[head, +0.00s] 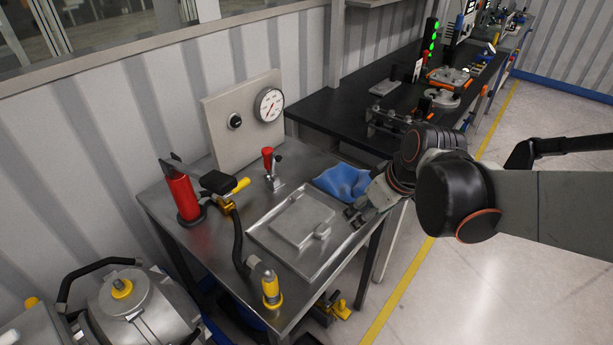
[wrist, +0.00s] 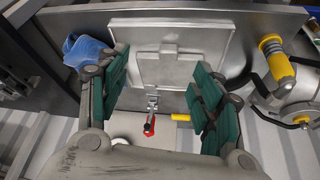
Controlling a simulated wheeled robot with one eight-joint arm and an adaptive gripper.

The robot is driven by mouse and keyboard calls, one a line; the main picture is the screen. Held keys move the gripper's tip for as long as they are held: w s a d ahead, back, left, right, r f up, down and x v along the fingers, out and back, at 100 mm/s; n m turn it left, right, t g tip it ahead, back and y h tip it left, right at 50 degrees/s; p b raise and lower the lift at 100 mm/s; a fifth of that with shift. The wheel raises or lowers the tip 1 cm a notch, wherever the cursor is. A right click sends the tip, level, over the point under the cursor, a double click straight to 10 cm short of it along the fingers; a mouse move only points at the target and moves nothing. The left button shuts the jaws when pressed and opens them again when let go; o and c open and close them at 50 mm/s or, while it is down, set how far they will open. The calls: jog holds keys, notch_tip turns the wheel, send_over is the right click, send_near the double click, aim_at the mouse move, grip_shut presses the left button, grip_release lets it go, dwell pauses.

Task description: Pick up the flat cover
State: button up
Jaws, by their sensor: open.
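The flat cover (head: 300,221) is a thin square grey metal plate with a small raised block near one edge. It lies in a shallow metal tray (head: 318,262) on the steel workbench. In the wrist view the cover (wrist: 168,68) shows beyond and between my fingers, with the tray (wrist: 207,36) around it. My gripper (head: 356,213) is just to the right of the cover, over the tray's right side. In the wrist view my gripper (wrist: 160,72) has its green-padded fingers wide apart, with nothing held. I cannot tell its exact height above the tray.
A blue cloth (head: 343,181) lies at the bench's back right, close to my gripper. A red-handled clamp (head: 269,166), a red bottle (head: 182,190), a yellow-handled tool (head: 230,187) and a yellow-ended hose (head: 271,289) surround the tray. A gauge panel (head: 246,119) stands behind.

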jog(key=w+a+f+n+g+p, duration=0.1)
jog(key=w+a+f+n+p, duration=0.1)
jog(key=w+a+n+p, duration=0.15)
jog(key=y+b, duration=0.1)
jog(key=b, duration=0.2)
send_over(326, 229)
jog(key=s+d, duration=0.2)
jog(key=f, duration=0.8)
jog(key=shift+w+a+f, duration=0.15)
jog(key=shift+a+f, duration=0.05)
jog(key=shift+f, duration=0.2)
jog(key=b+x, duration=0.2)
jog(key=x, duration=0.3)
jog(key=shift+d, duration=0.1)
jog(key=shift+c, duration=0.2)
grip_shut()
